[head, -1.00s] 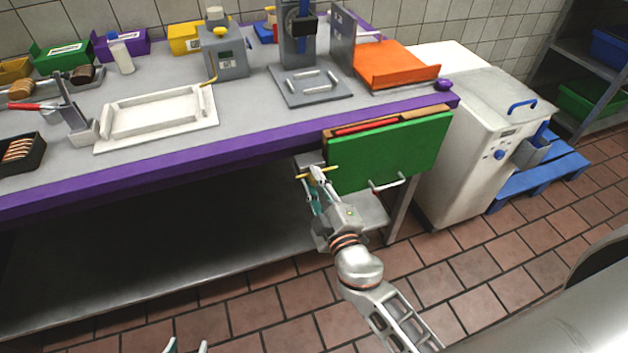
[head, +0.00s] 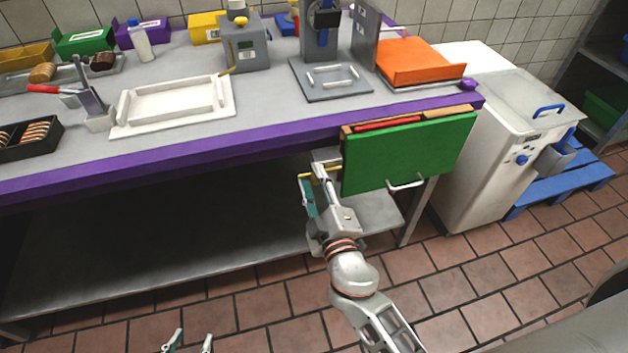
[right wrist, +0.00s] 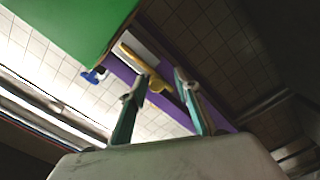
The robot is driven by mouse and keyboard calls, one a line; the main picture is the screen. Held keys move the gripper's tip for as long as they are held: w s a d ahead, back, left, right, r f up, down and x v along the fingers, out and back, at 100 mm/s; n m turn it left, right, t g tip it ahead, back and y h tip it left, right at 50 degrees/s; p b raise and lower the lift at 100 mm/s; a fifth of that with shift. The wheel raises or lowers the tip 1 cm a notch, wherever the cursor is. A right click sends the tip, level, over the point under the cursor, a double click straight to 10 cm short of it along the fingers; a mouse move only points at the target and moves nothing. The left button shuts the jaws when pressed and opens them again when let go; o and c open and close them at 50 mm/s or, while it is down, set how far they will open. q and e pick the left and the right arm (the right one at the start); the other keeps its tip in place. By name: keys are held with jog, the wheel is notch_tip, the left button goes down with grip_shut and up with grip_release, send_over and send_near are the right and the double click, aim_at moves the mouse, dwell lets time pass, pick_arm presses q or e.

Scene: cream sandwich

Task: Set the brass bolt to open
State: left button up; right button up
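The brass bolt (head: 305,176) shows as a small yellow bar under the purple table edge, left of the green board; my right gripper partly hides it. It also shows in the right wrist view (right wrist: 138,62), running obliquely, with its lower end near the gap between my fingers. My right gripper (head: 314,180) is open, its fingertips at the bolt; in the right wrist view (right wrist: 160,92) the fingers stand apart. I cannot tell whether they touch the bolt or which setting it has. My left gripper (head: 189,340) is open and empty at the bottom edge, far from the bolt.
The green board (head: 410,155) with a handle (head: 405,186) hangs close right of my right gripper. The purple-edged table (head: 180,152) is above, a lower shelf (head: 200,262) below. A white machine (head: 480,170) stands at the right. Open tiled floor lies in front.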

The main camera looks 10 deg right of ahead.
pick_arm(q)
jog(key=shift+f, duration=0.1)
pick_arm(e)
jog(key=s, duration=1.2)
jog(key=shift+d, duration=0.2)
pick_arm(q)
jog(key=shift+n, duration=0.3)
jog(key=r+p, duration=0.1)
jog(key=p, duration=0.1)
jog(key=d+r+p, duration=0.1)
jog(key=p, duration=0.1)
jog(key=r+p, duration=0.2)
jog(key=shift+s+d, duration=0.15)
jog(key=shift+s, duration=0.2)
pick_arm(e)
jog(key=s+d+f+m+g+y, duration=0.1)
jog(key=s+d+f+m+g, duration=0.2)
jog(key=s+f, duration=0.2)
jog(key=s+d+f+m+g+y, duration=0.1)
jog(key=s+d+f+m+g, duration=0.3)
jog(key=f, duration=0.6)
jog(key=shift+s+f, duration=0.4)
jog(key=shift+s, duration=0.85)
pick_arm(q)
jog(key=shift+w+r, duration=0.15)
jog(key=shift+r, duration=0.2)
jog(key=shift+f, duration=0.15)
